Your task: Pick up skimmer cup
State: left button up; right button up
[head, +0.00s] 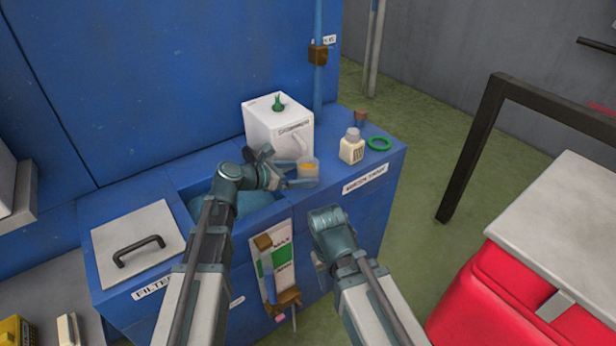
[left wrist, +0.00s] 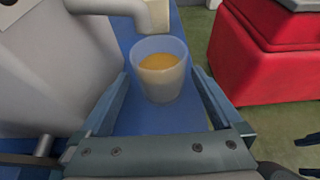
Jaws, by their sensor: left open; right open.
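The skimmer cup (head: 308,170) is a small translucent cup with orange liquid over a paler layer. It stands upright on the blue sump top, in front of the white skimmer box (head: 272,128). My left gripper (head: 300,174) is open, with its fingers reaching toward the cup. In the left wrist view the cup (left wrist: 160,72) sits ahead between the two open fingers, with a visible gap on the left; contact on the right is unclear. A pale spout (left wrist: 150,12) is just above and behind the cup's rim. My right gripper (head: 322,262) is lower, at the sump's front, fingers mostly hidden.
A cream bottle (head: 351,149) and a green ring (head: 379,143) stand right of the cup. An open water well (head: 240,205) lies under my left arm. A handled filter lid (head: 135,245) is at left. A red cooler (head: 510,300) stands at right.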

pick_arm(q)
jog(key=x, duration=0.3)
jog(key=shift+f+b, duration=0.1)
jog(key=shift+b, duration=0.25)
jog(key=c, duration=1.2)
